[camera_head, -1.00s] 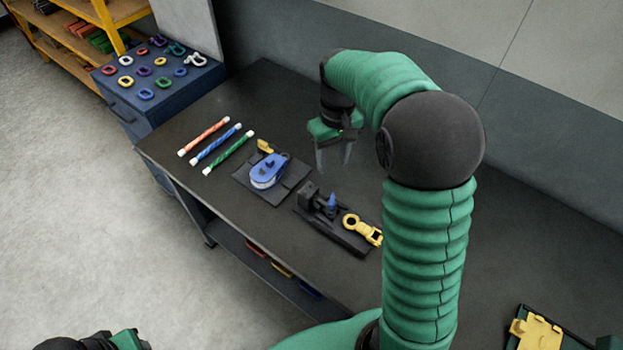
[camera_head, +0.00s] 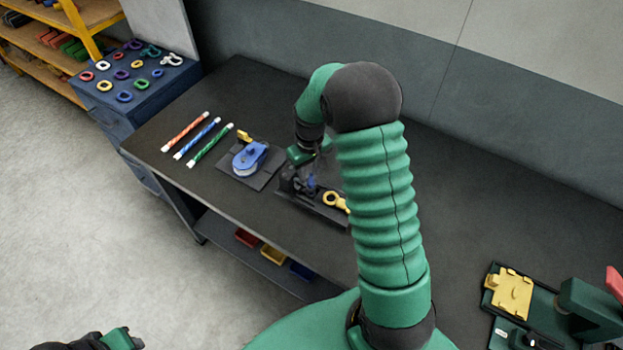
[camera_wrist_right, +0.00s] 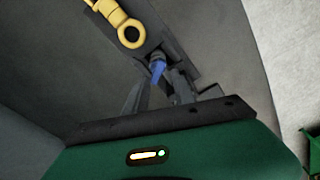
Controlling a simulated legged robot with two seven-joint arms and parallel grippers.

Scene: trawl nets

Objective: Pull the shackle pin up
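A small blue pin, which I take for the shackle pin (camera_head: 311,182), stands in a black fixture (camera_head: 325,205) on the dark bench. In the right wrist view the blue pin (camera_wrist_right: 158,70) shows between my two finger tips. My right gripper (camera_head: 307,178) is directly over the fixture; in the wrist view its fingers (camera_wrist_right: 158,88) are apart, one on each side of the pin. Whether they touch it I cannot tell. A yellow shackle-like part (camera_head: 336,201) lies on the fixture, right of the pin. My left gripper (camera_head: 122,341) is only partly in view at the bottom left.
A blue pulley block (camera_head: 250,157) on a dark pad and several striped rods (camera_head: 198,135) lie to the left. A yellow part in a green tray (camera_head: 510,293) is at the bottom right. A blue cabinet with several rings (camera_head: 130,82) stands at the far left.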

